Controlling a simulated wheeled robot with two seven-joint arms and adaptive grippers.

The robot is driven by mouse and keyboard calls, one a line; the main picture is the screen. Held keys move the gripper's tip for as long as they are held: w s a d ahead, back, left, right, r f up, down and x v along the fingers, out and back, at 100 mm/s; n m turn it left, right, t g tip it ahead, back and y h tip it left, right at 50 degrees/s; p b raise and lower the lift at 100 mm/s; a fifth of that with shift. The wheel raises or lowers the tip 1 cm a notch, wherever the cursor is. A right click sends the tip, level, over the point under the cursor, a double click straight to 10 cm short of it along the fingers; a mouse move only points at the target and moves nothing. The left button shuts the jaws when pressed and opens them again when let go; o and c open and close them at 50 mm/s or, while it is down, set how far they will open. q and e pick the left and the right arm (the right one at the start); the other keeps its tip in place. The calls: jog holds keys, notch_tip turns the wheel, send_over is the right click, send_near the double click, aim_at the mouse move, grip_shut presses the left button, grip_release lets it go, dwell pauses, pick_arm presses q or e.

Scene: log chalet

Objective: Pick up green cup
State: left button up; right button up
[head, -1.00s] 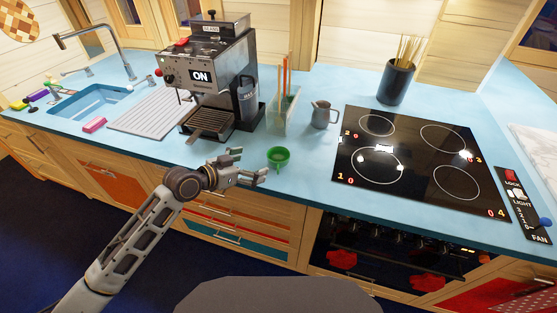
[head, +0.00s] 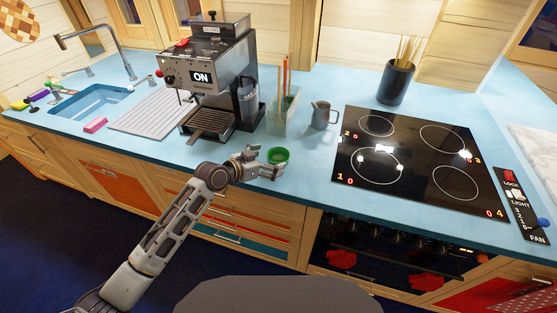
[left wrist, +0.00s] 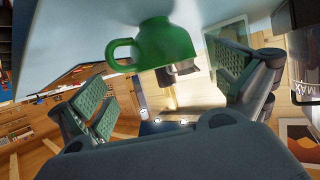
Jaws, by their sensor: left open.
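The green cup (head: 279,155) stands on the blue counter between the coffee machine and the cooktop. My left gripper (head: 268,163) is at the cup, its fingers open and reaching to either side of it in the head view. In the left wrist view the cup (left wrist: 160,45) shows between the two open finger pads (left wrist: 172,85), with its handle toward the left. I cannot tell whether a finger touches the cup. The right gripper is not in view.
The coffee machine (head: 211,75) stands behind and left. A clear holder with upright sticks (head: 283,115) and a metal jug (head: 322,115) stand behind the cup. The black cooktop (head: 418,160) lies to the right. The counter right of the cup is clear.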

aim_at(284, 154)
pick_arm(q)
jog(key=shift+w+d+f, duration=0.1)
jog(key=shift+w+d, duration=0.05)
dwell(0.3)
jog(key=shift+w+p+x, duration=0.2)
jog(key=shift+p+x, duration=0.15)
jog(key=shift+x, duration=2.05)
jog(key=c, duration=1.2)
jog(key=shift+o, duration=0.2)
notch_tip(284, 154, up, 10)
jog(key=shift+w, duration=0.1)
